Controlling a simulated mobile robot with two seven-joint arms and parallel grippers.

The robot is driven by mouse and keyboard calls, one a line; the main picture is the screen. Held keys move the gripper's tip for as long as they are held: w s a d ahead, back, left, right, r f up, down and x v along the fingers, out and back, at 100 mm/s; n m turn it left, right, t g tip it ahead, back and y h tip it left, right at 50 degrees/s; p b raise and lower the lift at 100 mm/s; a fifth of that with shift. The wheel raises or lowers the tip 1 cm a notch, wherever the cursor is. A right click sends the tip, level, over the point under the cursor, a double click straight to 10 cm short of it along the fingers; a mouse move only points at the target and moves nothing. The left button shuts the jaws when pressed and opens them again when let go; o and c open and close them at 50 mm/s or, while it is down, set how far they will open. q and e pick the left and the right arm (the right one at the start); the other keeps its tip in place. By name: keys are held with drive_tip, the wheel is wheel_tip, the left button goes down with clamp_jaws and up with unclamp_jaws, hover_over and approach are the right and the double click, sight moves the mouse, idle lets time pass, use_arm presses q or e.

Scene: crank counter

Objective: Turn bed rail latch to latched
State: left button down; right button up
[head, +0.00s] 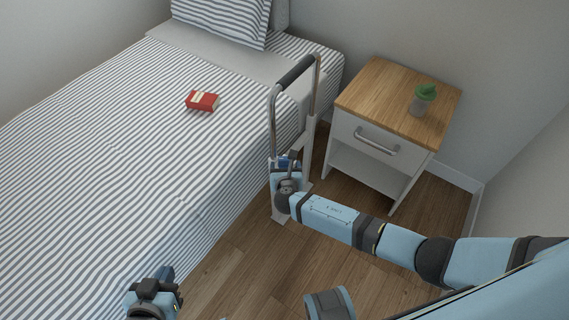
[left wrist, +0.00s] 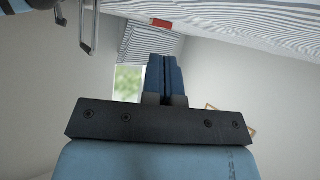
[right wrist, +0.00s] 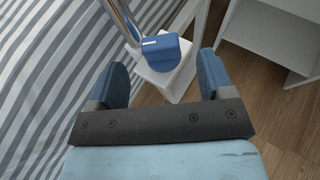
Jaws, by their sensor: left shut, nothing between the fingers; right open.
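The bed rail (head: 273,115) has chrome posts and a dark padded top, and stands upright at the bedside. In the right wrist view a blue housing (right wrist: 160,52) with a small white mark sits at the foot of the chrome post, on a white bracket (right wrist: 172,83); I take it for the latch. My right gripper (right wrist: 162,82) is open, its fingers either side of the view and short of the housing, with nothing between them. In the head view my right wrist hides most of the latch area. My left gripper (head: 166,273) is shut and empty, low over the bed's near edge; its closed fingers show in the left wrist view (left wrist: 164,75).
The bed (head: 110,150) with a striped cover fills the left, with a red book (head: 203,101) on it. A nightstand (head: 375,85) with a potted plant (head: 423,98) stands close right of the rail. Wooden floor (head: 235,275) is open in front.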

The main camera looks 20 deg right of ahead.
sight(285, 160)
use_arm(q)
drive_tip(key=shift+d+b, duration=0.1)
drive_tip(key=shift+b, duration=0.4)
use_arm(e)
drive_tip(key=shift+x, duration=2.15)
drive_tip(key=shift+c, duration=0.4)
drive_tip(key=c, duration=0.8)
drive_tip(key=shift+a, duration=0.1)
drive_tip(key=shift+c, duration=0.2)
